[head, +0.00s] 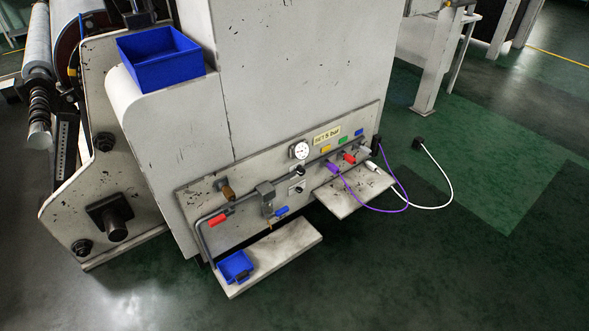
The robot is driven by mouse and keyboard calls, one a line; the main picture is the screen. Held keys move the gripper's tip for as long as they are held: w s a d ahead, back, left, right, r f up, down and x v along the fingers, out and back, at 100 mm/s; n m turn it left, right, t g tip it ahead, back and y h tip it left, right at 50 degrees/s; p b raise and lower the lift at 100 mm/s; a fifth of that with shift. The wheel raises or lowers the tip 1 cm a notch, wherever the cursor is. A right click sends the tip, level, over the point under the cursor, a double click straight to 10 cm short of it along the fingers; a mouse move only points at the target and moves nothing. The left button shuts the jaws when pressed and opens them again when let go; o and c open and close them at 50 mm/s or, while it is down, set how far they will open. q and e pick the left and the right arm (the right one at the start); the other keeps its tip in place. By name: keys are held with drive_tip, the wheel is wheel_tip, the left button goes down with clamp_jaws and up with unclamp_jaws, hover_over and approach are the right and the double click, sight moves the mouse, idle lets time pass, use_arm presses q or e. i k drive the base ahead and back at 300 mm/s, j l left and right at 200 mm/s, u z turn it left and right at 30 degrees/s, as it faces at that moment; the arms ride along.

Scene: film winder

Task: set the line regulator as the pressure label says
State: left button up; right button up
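A pale pressure label (327,135) is on the pneumatic panel (240,195) low on the machine's side. Its small print looks like "SET 5 bar", but I cannot read the digit surely. A round white gauge (299,151) sits left of the label; its needle is too small to read. A black knob (299,171) is just below the gauge and looks like the line regulator. A grey block-shaped unit (265,190) sits on the pipe to its left. Neither of my grippers shows in the head view, and nothing touches the panel.
Red (217,220) and blue (282,211) handles are on the panel. Purple (385,208) and white (450,185) hoses loop at the right. Two shelves (285,245) jut out below; a small blue bin (236,266) stands on the left one. A bigger blue bin (160,58) sits above. The floor in front is clear.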

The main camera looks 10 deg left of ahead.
sight(301, 171)
drive_tip(key=i+l+u, duration=0.15)
drive_tip(key=u, duration=0.35)
drive_tip(key=i+l+u, duration=0.25)
drive_tip(key=u, duration=0.2)
